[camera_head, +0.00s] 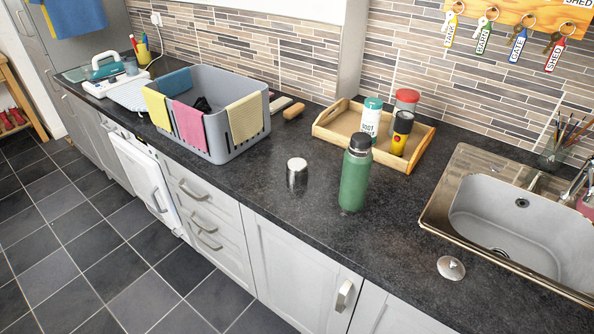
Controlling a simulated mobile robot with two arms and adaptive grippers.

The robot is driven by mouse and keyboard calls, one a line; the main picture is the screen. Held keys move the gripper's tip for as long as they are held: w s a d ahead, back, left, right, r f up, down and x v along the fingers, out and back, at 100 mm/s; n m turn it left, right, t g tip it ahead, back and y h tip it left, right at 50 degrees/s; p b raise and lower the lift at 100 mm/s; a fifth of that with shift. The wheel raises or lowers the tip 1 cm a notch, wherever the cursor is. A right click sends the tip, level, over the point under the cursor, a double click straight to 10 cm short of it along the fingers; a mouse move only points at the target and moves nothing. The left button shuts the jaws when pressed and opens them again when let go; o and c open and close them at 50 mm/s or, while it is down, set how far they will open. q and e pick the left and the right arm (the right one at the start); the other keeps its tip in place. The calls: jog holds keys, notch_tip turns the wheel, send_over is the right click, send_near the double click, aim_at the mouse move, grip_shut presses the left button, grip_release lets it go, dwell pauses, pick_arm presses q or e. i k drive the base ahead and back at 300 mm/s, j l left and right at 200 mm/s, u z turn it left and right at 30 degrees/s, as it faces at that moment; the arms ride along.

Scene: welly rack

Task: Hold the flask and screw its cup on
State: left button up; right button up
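A green flask (354,180) with a dark top stands upright on the dark worktop, in front of the wooden tray. A small shiny metal cup (297,174) stands on the worktop to the left of the flask, apart from it. Neither of my grippers shows in the head view, and nothing is touching the flask or the cup.
A wooden tray (324,134) with several cans stands behind the flask. A grey basket (222,142) with cloths is to the left. A sink (468,205) and a round metal lid-like disc (451,268) are to the right. The worktop around the cup is clear.

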aim_at(358, 157)
jog(key=j+z, duration=0.1)
jog(key=z, duration=0.6)
jog(key=j+z, duration=0.4)
jog(key=j, duration=0.25)
jog(key=k+j+z, duration=0.1)
jog(key=j+z, duration=0.3)
jog(key=j, duration=0.7)
jog(key=k+j, duration=0.15)
jog(key=j, duration=0.25)
jog(key=j+z, duration=0.1)
jog(key=j, duration=0.3)
jog(key=k, duration=0.05)
